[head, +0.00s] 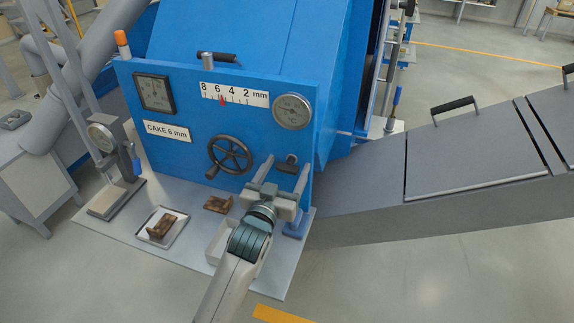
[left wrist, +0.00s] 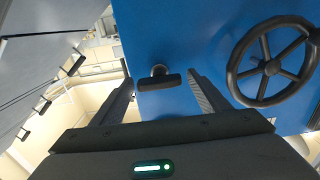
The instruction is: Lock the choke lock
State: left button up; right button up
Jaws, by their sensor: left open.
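A small black T-handle (head: 286,166), which looks like the choke lock, sits on the blue panel (head: 200,100) to the right of the black handwheel (head: 230,155). In the left wrist view the T-handle (left wrist: 159,81) lies with its bar crosswise between my fingers. My left gripper (head: 287,161) is open, with one finger on each side of the T-handle. A gap shows between each finger and the handle's ends in the left wrist view. No label for the lock is readable. My right gripper is not in view.
A scale (head: 235,95) with a red pointer near 6 and a round gauge (head: 292,111) are above. A plate (head: 167,132) reads "CAKE 6 mm". A tray (head: 161,228) and brown pieces lie on the shelf below. A grey conveyor housing (head: 460,165) stands right.

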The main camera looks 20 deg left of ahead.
pick_arm(q)
jog(key=shift+w, duration=0.35)
jog(key=c, duration=1)
jog(key=shift+c, duration=0.2)
